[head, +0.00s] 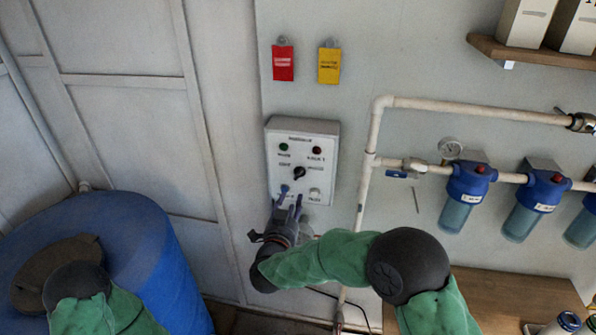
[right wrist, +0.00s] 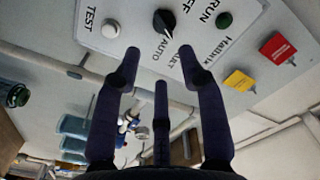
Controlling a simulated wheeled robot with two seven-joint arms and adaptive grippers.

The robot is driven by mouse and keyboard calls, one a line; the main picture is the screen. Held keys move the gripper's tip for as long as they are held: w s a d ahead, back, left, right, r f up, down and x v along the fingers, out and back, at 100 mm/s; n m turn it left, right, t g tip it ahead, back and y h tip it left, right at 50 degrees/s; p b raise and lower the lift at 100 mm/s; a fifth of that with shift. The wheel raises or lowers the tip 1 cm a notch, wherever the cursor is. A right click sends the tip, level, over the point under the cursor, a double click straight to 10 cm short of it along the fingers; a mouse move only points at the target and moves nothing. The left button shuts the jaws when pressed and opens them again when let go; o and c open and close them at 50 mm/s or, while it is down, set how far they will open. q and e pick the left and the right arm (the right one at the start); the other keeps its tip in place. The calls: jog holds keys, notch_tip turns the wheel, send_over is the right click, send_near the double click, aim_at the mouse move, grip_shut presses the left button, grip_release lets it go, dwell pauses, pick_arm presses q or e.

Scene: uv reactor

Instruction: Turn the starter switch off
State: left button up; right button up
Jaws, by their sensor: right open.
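A light grey control box (head: 302,150) is fixed to the wall in the middle of the head view. It carries a black rotary switch (head: 299,172), which also shows at the top of the right wrist view (right wrist: 163,22) beside labels reading AUTO and OFF. My right gripper (head: 290,197) is in front of the box's lower part, just below the switch. In the right wrist view its dark fingers (right wrist: 161,58) are spread and empty, pointing towards the switch and apart from it. My left gripper is out of view.
Red (head: 283,63) and yellow (head: 329,65) tags hang above the box. A white pipe (head: 369,165) runs close to its right, with blue filter housings (head: 471,180) beyond. A blue barrel (head: 150,240) stands at lower left. The wall left of the box is clear.

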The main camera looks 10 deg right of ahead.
aim_at(299, 174)
jog(key=x, duration=1.1)
jog(key=shift+p, duration=0.35)
grip_shut()
